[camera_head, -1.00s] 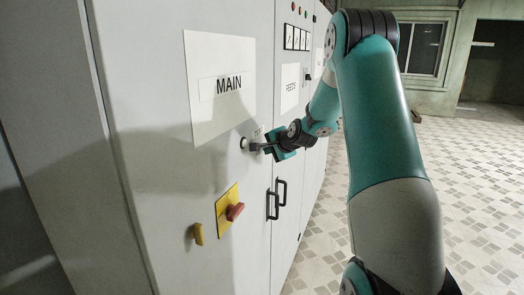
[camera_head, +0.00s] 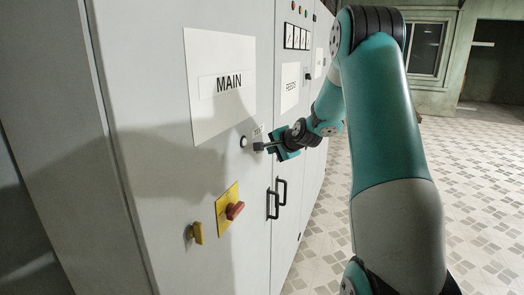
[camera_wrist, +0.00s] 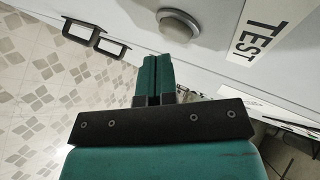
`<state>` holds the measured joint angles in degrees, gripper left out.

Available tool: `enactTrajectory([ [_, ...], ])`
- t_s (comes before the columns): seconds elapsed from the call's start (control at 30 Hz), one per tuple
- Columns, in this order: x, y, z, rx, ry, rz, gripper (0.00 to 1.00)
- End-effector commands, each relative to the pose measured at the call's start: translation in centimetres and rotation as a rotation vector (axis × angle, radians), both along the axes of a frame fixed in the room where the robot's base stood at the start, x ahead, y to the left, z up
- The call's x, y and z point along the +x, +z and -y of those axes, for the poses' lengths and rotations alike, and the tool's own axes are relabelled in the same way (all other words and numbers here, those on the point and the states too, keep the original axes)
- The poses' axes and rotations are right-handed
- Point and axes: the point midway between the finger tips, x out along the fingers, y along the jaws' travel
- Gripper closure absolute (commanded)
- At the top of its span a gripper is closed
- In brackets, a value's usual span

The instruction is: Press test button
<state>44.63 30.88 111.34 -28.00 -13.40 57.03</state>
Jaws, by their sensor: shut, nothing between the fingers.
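The test button (camera_head: 243,142) is a small round pale button on the grey cabinet door, below the MAIN sign. In the wrist view the button (camera_wrist: 178,24) is a white dome in a grey ring, beside a white label reading TEST (camera_wrist: 257,38). My gripper (camera_head: 258,146) is shut and empty, just right of the button with a small gap. In the wrist view my gripper's closed teal fingertips (camera_wrist: 154,62) point toward the cabinet and appear below and left of the button, apart from it.
Black handles (camera_head: 277,198) stick out below my gripper. The tiled floor (camera_head: 480,200) to the right is open.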

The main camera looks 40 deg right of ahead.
Motion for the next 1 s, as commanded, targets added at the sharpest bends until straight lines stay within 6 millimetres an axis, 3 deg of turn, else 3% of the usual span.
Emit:
enactTrajectory([
  [0.37, -0.3, 0.0, 0.2, 0.000, -0.001, 0.000, 1.00],
  [0.8, -4.1, -0.1, 1.8, 0.001, -0.003, 0.000, 1.00],
  [1.0, -4.8, 0.0, 2.0, -0.001, -0.001, 0.001, 1.00],
])
